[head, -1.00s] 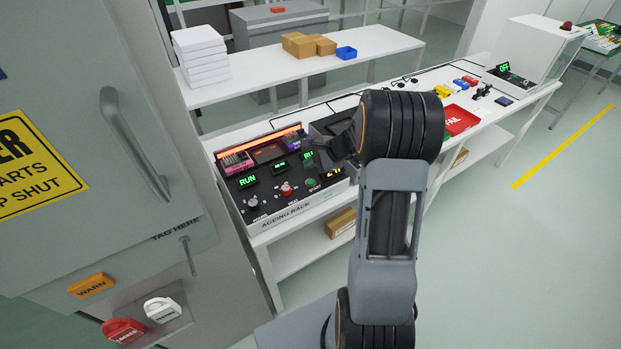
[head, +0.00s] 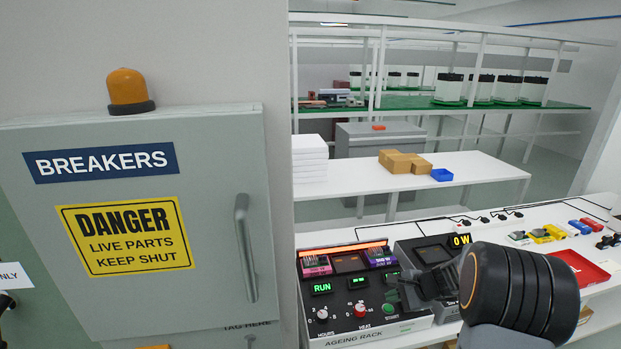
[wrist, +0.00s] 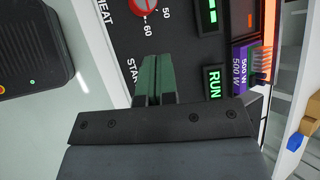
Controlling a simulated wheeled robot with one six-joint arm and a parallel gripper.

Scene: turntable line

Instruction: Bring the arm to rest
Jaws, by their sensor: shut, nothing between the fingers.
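My gripper (head: 408,292) is over the right part of the ageing rack panel (head: 346,325) in the head view, with its dark arm wrist to the right. In the wrist view its two green-padded fingers (wrist: 154,78) are together with nothing between them. Whether the fingertips touch the panel cannot be told. The green start button (head: 390,309) shows just left of my gripper in the head view.
The breakers cabinet (head: 230,160) with its danger sign is shut at left. A red heat knob (head: 360,309) sits on the rack. A red tray (head: 580,268) and small coloured parts lie on the bench at right. Cardboard boxes (head: 402,162) stand on the table behind.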

